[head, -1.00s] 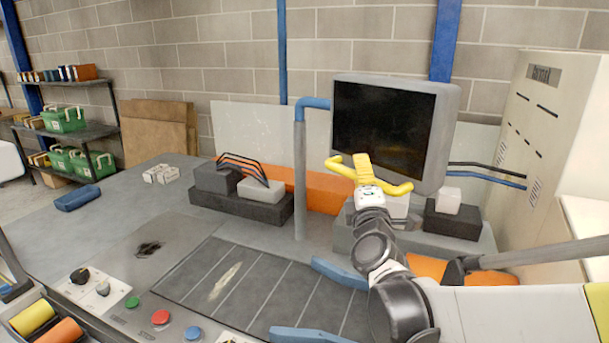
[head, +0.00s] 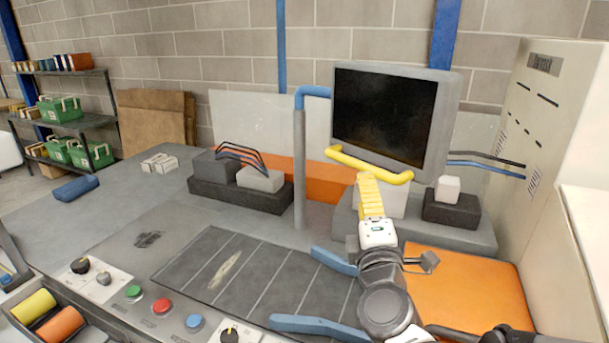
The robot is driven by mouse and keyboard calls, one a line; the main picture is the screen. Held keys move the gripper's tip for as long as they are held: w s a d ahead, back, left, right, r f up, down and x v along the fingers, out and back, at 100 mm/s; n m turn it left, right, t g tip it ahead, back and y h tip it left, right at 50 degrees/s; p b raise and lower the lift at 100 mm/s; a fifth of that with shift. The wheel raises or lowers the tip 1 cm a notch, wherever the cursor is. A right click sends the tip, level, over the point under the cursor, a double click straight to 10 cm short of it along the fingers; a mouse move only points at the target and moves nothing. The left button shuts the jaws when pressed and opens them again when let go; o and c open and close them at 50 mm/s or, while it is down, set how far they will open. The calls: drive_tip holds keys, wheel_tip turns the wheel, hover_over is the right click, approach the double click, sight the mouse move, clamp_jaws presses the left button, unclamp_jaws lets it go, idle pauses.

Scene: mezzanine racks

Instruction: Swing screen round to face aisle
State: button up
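The screen (head: 380,112) is a dark panel in a grey casing. It hangs from a grey post (head: 300,175) with a blue bent arm (head: 313,92), its glass turned toward the front left. A yellow bar handle (head: 362,164) runs along its lower edge. My gripper (head: 368,180), with yellow fingers, points up just below the middle of the handle. The fingertips meet the handle's lower edge in the picture; I cannot tell whether they touch it. The fingers appear as one narrow yellow block, so their opening is hidden.
Behind and below the screen are grey blocks (head: 450,208) and an orange panel (head: 312,172). A beige cabinet (head: 540,130) stands close on the right. Blue bars (head: 335,262) flank my wrist's left side. Buttons (head: 161,306) line the front edge. The left worktop is mostly clear.

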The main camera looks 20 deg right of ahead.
drive_tip(key=shift+s, duration=0.2)
drive_tip(key=c, duration=0.5)
drive_tip(key=r+h, duration=0.1)
drive_tip(key=r+h+p, duration=0.1)
drive_tip(key=r, duration=0.1)
drive_tip(key=r+n+h+p, duration=0.1)
drive_tip(key=shift+w+d+r+g, duration=0.2)
drive_tip(key=shift+d+g, duration=0.1)
drive_tip(key=shift+g, duration=0.1)
clamp_jaws()
drive_tip(key=n+g+h+p, duration=0.6)
drive_tip(key=g+h, duration=0.1)
drive_tip(key=g, duration=0.3)
approach(424, 166)
drive_tip(key=b+x, duration=0.2)
drive_tip(key=x, duration=0.6)
drive_tip(key=shift+d, duration=0.1)
